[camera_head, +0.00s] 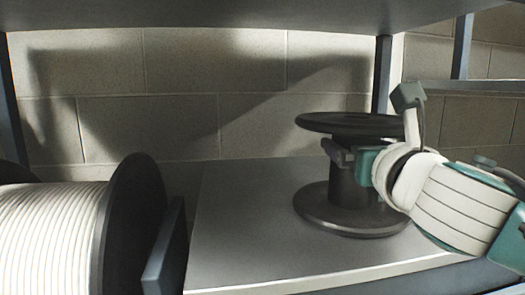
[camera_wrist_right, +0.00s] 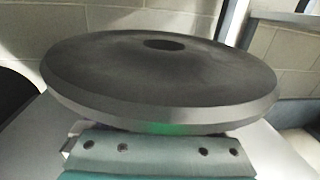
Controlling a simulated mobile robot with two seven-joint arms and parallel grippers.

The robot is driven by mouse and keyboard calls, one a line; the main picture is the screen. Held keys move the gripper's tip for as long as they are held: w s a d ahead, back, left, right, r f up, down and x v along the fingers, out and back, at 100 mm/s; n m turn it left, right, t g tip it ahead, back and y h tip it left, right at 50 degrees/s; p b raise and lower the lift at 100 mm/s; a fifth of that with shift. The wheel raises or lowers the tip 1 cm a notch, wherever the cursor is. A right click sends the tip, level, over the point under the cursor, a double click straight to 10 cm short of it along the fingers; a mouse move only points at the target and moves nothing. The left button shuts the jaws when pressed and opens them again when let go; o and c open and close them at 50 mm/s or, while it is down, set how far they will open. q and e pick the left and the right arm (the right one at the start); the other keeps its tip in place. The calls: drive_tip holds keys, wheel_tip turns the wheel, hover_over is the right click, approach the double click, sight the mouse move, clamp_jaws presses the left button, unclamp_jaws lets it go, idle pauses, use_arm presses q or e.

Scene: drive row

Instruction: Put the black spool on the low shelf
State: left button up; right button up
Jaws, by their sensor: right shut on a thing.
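The black spool (camera_head: 349,190) stands upright on the grey low shelf (camera_head: 240,230), right of the shelf's middle. Its lower flange appears to rest on the shelf surface. My right gripper (camera_head: 340,155) comes in from the right and is shut on the spool's core, just under the top flange. In the right wrist view the spool's top flange (camera_wrist_right: 160,75) with its centre hole fills most of the picture, above the gripper body (camera_wrist_right: 160,155); the fingertips are hidden there. My left gripper is not in view.
A large spool of white cable (camera_head: 50,235) with black flanges stands at the front left, near the shelf's left end. An upper shelf (camera_head: 220,12) hangs overhead. A grey post (camera_head: 382,75) stands behind the spool, before a block wall (camera_head: 180,120). The shelf's left part is clear.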

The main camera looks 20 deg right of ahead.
drive_tip(key=o, duration=1.6)
drive_tip(key=shift+c, duration=0.2)
drive_tip(key=p+v, duration=0.4)
drive_tip(key=v, duration=0.8)
drive_tip(key=shift+p, duration=0.4)
